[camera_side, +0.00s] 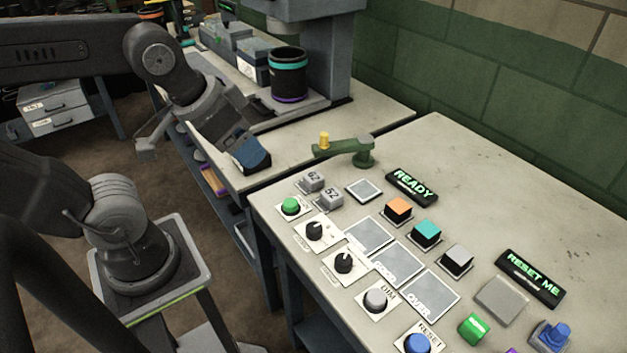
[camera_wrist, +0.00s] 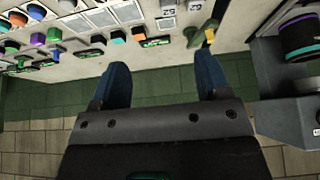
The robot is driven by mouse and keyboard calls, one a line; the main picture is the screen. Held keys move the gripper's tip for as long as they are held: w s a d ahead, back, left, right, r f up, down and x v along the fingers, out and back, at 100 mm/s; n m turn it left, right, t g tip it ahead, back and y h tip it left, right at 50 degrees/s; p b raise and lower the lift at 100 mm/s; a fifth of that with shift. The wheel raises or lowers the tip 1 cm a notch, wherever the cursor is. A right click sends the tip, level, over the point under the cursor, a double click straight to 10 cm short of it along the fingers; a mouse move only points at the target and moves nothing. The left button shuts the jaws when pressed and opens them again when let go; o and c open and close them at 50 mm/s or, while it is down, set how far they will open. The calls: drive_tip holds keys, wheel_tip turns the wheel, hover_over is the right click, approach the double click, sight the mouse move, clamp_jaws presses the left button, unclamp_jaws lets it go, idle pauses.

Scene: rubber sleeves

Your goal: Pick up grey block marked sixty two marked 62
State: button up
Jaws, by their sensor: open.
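The grey block marked 62 (camera_side: 313,181) sits near the left back corner of the control table in the side view. A similar grey block marked 52 (camera_side: 331,195) stands close beside it. My gripper (camera_side: 252,160) is raised left of and apart from the blocks, over the gap side of the table. In the wrist view its two blue fingers (camera_wrist: 161,64) are spread wide with nothing between them.
A green lever with a yellow knob (camera_side: 345,147) stands behind the blocks. A green button (camera_side: 291,206) lies in front, and a READY sign (camera_side: 411,187) to the right. Several coloured blocks, dials and panels fill the table. A machine with a dark cup (camera_side: 288,78) stands at the back.

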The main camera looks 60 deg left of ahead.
drive_tip(key=n+g, duration=0.6)
drive_tip(key=n, duration=1.1)
hover_over(318, 180)
wheel_tip(318, 180, down, 10)
wheel_tip(318, 180, down, 13)
drive_tip(key=shift+s+f, duration=0.1)
drive_tip(key=shift+c, duration=0.2)
drive_tip(key=c, duration=0.9)
drive_tip(key=shift+c, duration=0.4)
